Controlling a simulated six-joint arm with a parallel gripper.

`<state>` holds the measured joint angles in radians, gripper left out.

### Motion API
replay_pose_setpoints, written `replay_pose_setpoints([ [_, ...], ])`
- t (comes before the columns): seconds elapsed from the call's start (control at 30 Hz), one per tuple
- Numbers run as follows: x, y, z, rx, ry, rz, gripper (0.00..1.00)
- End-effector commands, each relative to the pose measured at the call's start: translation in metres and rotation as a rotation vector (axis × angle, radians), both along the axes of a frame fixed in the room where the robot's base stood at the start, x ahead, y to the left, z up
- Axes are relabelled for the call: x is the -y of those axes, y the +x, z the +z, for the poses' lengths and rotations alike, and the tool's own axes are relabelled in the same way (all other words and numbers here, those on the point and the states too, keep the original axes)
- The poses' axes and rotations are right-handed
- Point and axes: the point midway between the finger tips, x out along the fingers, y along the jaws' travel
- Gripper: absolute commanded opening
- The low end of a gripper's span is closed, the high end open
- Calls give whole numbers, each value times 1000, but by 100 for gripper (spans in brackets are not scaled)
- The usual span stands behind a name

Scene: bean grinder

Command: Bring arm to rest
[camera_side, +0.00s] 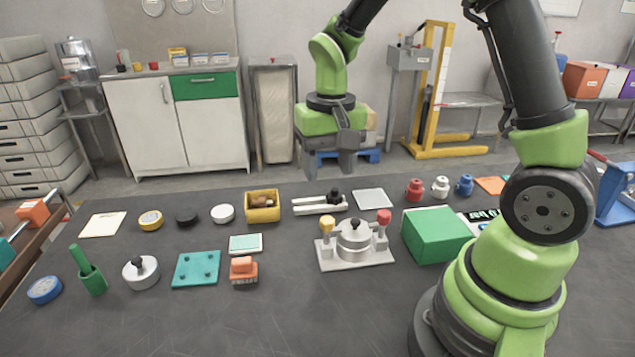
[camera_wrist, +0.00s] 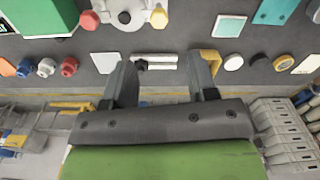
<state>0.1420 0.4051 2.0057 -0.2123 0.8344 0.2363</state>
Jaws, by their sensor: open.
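My gripper (camera_side: 328,165) hangs above the far side of the dark table (camera_side: 300,325), clear of everything on it. In the wrist view its two fingers (camera_wrist: 162,78) stand apart with nothing between them. Below it lies a white two-railed part with a black knob (camera_side: 320,203). The silver grinder (camera_side: 354,240), with a yellow and a red knob on its plate, stands at the table's middle. A silver lid with a black knob (camera_side: 141,272) sits to the left.
A yellow box with brown contents (camera_side: 262,206) and an orange brush-like block (camera_side: 243,271) stand on the table. A green block (camera_side: 436,235) is beside my arm's base. Red, white and blue knobbed pieces (camera_side: 440,186) line the far right. The air around my gripper is free.

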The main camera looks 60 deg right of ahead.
Motion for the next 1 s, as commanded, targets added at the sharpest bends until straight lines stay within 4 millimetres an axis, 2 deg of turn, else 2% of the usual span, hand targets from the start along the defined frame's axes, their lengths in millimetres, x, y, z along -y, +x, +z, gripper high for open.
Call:
replay_pose_setpoints([
  [0.17,-14,-15,44,124,10,37,53],
  [0.3,-31,-43,85,262,30,86,53],
  [0.5,-51,-90,121,455,62,162,53],
  [0.6,-58,-110,129,533,76,194,53],
  [0.73,-64,-126,133,602,89,224,53],
  [1.0,-66,-133,134,631,94,237,53],
])
